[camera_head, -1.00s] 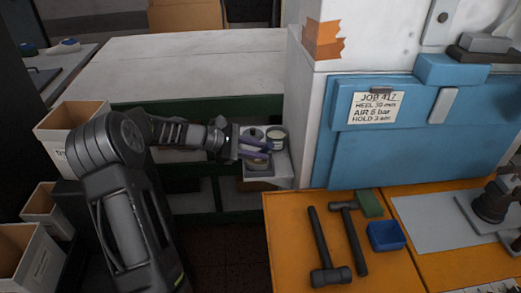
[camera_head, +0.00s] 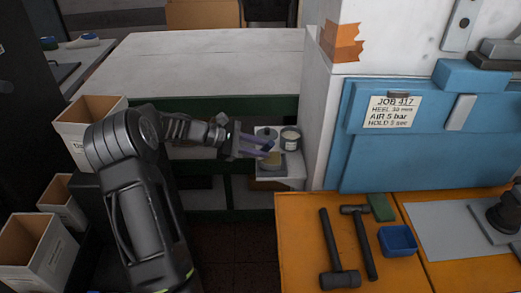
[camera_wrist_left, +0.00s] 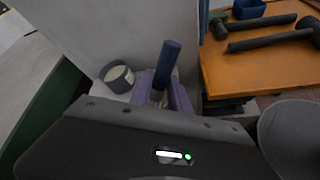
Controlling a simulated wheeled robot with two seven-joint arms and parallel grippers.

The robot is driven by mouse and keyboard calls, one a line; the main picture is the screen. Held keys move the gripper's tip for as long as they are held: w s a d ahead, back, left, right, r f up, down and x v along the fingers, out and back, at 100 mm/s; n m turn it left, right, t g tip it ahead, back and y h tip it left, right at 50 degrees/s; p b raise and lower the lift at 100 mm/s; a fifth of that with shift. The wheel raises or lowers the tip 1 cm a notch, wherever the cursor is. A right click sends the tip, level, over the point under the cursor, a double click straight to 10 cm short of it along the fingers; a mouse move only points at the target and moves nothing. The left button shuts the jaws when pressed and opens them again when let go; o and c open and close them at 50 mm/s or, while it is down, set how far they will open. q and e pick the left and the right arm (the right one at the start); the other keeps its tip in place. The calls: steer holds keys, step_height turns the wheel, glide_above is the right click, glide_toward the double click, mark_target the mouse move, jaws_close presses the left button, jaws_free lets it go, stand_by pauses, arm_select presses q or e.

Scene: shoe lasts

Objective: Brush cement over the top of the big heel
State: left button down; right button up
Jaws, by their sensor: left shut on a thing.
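My left gripper (camera_head: 268,148) reaches in from the left over a small pale shelf (camera_head: 292,178) beside the white cabinet. Its purple fingers are shut on a brush. In the left wrist view the brush's dark blue handle (camera_wrist_left: 166,62) points up from between the fingers, and its lower end is hidden behind the gripper body. A grey jar with a cream top (camera_head: 290,138) stands on the shelf close to the fingers; it also shows in the left wrist view (camera_wrist_left: 117,77). A yellowish round thing (camera_head: 271,161) sits just below the fingertips. I cannot identify the big heel.
An orange bench (camera_head: 300,245) at the lower right holds two hammers (camera_head: 336,255) (camera_head: 363,240), a green block (camera_head: 380,206) and a blue tray (camera_head: 397,240). A black fixture (camera_head: 497,215) stands at the right edge. Open boxes (camera_head: 90,120) stand at the left. The white tabletop behind is clear.

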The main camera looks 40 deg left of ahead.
arm_select(q)
steer(key=shift+w+a, duration=0.2)
steer(key=shift+w+d+r, duration=0.1)
steer(key=shift+w+d, duration=1.2)
steer(key=shift+d, duration=0.25)
steer(key=shift+w+d+b, duration=0.3)
steer(key=shift+w+d, duration=1)
steer(key=shift+d, duration=0.25)
